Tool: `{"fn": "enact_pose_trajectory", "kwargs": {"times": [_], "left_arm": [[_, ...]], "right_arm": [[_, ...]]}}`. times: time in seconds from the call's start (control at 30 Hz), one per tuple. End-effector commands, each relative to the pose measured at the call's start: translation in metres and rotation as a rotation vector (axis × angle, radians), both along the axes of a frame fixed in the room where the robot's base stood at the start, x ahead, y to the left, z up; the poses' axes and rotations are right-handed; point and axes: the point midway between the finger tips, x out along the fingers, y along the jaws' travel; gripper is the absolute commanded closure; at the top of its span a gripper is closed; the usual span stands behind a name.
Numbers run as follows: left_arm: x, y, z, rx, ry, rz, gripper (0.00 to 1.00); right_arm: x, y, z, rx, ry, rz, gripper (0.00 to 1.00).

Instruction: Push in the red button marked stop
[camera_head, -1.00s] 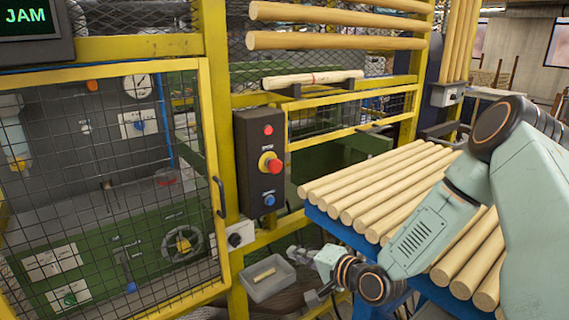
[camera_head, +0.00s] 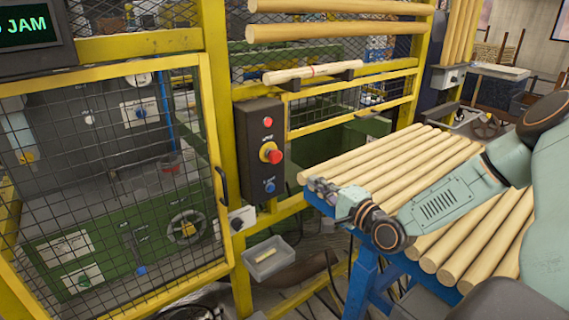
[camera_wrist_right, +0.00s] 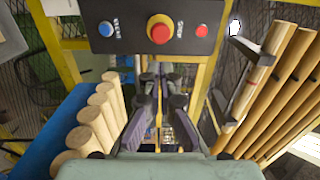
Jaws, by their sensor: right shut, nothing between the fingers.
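A black control box (camera_head: 259,150) is mounted on the yellow post. It carries a large red mushroom button (camera_head: 275,156) on a yellow collar, a small red button (camera_head: 267,121) above it and a blue button (camera_head: 269,187) below. The labels are too small to read surely. In the right wrist view the mushroom button (camera_wrist_right: 159,30) lies beyond the fingertips, between the blue button (camera_wrist_right: 106,29) and the small red button (camera_wrist_right: 202,31). My right gripper (camera_head: 318,184) is shut and empty, right of the box and apart from it; its fingers (camera_wrist_right: 161,78) point toward the box. My left gripper is out of view.
A blue rack of wooden rods (camera_head: 390,175) lies under my right arm. A mesh door (camera_head: 205,150) with a black handle is left of the box. A grey tray (camera_head: 270,260) hangs below. A pale rod (camera_head: 312,72) rests on brackets above. A screen (camera_head: 30,28) reads JAM.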

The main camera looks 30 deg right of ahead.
Motion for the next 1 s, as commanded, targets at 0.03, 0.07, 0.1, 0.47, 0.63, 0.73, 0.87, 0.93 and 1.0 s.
{"fn": "enact_pose_trajectory", "kwargs": {"times": [0.03,0.07,0.1,0.47,0.63,0.73,0.87,0.93,1.0], "left_arm": [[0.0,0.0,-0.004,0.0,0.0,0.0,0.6],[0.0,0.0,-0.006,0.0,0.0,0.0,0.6],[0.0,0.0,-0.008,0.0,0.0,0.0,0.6],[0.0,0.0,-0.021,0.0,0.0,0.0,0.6],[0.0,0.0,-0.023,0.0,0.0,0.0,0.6],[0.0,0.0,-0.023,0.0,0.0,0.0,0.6],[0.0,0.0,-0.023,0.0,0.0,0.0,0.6],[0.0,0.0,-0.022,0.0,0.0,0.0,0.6],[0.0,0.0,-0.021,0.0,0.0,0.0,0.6]], "right_arm": [[0.004,0.001,-0.002,-0.004,0.001,0.002,1.0],[0.007,0.001,-0.003,-0.004,0.002,0.003,1.0],[0.01,0.002,-0.003,-0.004,0.002,0.004,1.0],[0.048,0.005,-0.002,-0.005,0.0,0.003,1.0],[0.068,0.007,-0.002,-0.005,0.002,0.004,1.0],[0.081,0.008,-0.001,-0.006,0.002,0.004,1.0],[0.099,0.01,-0.001,-0.005,0.001,0.004,1.0],[0.109,0.01,-0.001,-0.006,0.002,0.004,1.0],[0.117,0.011,-0.001,-0.004,0.001,0.004,1.0]]}}
